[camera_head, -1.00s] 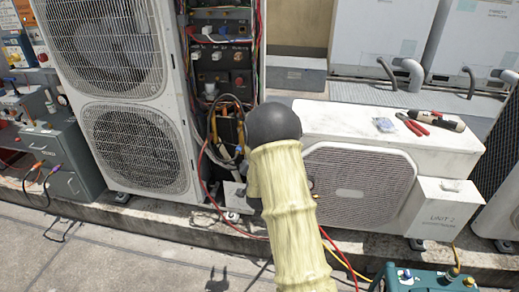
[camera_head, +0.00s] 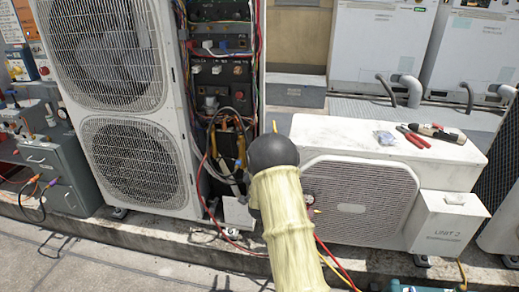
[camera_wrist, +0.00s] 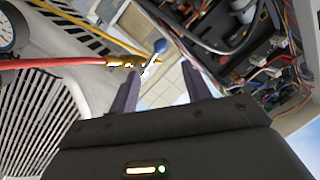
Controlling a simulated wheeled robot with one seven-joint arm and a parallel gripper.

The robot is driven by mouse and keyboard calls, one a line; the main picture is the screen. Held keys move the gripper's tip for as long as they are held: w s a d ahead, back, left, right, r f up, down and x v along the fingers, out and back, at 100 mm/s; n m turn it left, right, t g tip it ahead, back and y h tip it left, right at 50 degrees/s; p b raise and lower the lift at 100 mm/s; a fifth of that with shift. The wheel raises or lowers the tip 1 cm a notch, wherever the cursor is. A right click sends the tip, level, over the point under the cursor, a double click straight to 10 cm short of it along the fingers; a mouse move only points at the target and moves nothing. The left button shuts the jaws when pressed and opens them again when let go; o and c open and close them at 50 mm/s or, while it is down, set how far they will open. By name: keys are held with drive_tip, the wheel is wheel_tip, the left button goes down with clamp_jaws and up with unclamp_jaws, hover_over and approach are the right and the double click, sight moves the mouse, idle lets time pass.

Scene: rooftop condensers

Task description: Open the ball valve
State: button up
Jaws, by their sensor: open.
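The ball valve shows in the wrist view as a small brass body (camera_wrist: 118,61) on a red hose, with a thin silver lever ending in a blue tip (camera_wrist: 159,46). My gripper (camera_wrist: 162,70) is open, its two dark fingers apart. The lever appears between the fingertips in the picture; I see no clear contact. The brass body lies by the left fingertip. In the head view my pale-sleeved arm hides the gripper and the valve.
A tall condenser (camera_head: 127,160) with an open wiring bay (camera_head: 222,75) stands left of my arm. A low white condenser (camera_head: 350,200) is to the right, with red-handled pliers (camera_head: 412,137) on top. A pressure gauge (camera_wrist: 6,30) and loose hoses are near the gripper.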

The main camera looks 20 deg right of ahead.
drive_tip(key=b+x, duration=0.1)
drive_tip(key=x, duration=1.1)
drive_tip(key=shift+w+d, duration=0.2)
drive_tip(key=shift+w, duration=0.15)
drive_tip(key=shift+r, duration=0.1)
clamp_jaws()
